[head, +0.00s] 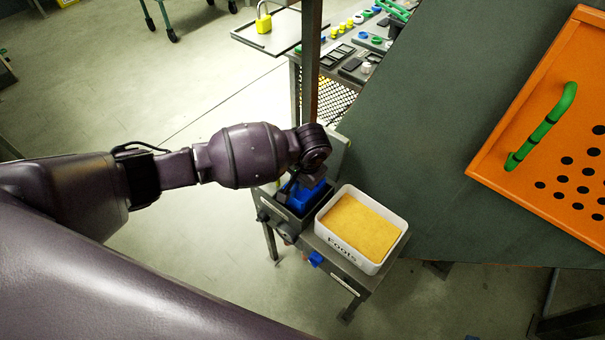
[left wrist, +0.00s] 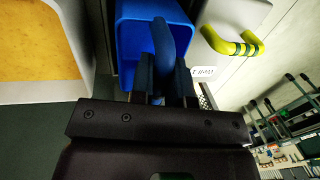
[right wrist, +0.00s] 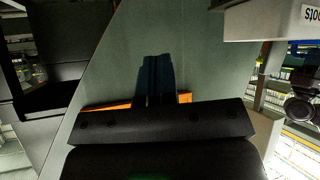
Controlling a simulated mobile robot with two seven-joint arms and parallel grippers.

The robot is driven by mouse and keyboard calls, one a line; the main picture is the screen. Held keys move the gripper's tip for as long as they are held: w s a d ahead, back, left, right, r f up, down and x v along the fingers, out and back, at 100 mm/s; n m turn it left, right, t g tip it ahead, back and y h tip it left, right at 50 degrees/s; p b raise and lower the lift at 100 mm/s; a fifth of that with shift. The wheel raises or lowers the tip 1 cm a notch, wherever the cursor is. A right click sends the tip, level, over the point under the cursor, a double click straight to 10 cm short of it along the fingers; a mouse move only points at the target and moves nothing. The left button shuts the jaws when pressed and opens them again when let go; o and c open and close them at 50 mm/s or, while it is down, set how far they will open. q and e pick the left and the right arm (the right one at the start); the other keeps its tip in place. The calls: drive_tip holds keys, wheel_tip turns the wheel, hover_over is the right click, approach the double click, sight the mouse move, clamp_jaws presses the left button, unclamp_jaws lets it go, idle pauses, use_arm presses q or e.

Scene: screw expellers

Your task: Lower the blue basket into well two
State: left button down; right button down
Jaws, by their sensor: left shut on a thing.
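The blue basket (head: 307,197) is partly hidden under my left wrist in the head view. In the left wrist view the open-topped blue basket (left wrist: 133,42) has a looped blue handle (left wrist: 163,45) in front. My left gripper (left wrist: 163,85) is shut on that handle. In the head view my left gripper (head: 291,186) is mostly hidden. The basket is at a dark well (head: 276,207) of a grey stand; I cannot tell how deep it sits or which number the well has. My right gripper (right wrist: 156,80) appears shut and empty, its fingers close together.
A white tray (head: 334,245) labelled "Foots", with yellow contents, stands right of the basket. A light panel with a yellow-green handle (left wrist: 232,42) is close on the other side. A dark green surface and an orange perforated panel (head: 540,120) lie right. A post (head: 311,65) rises behind.

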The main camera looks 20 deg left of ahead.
sight(301, 201)
use_arm(q)
wheel_tip(301, 201, down, 3)
drive_tip(key=shift+r+b, duration=0.15)
drive_tip(key=shift+b, duration=0.65)
drive_tip(key=shift+f+b, duration=0.45)
drive_tip(key=shift+f, duration=0.55)
drive_tip(key=shift+f+b, duration=0.3)
drive_tip(key=shift+f, duration=0.5)
drive_tip(key=shift+f+b, duration=0.4)
drive_tip(key=shift+f, duration=0.9)
drive_tip(key=shift+f, duration=0.1)
drive_tip(key=shift+f, duration=0.7)
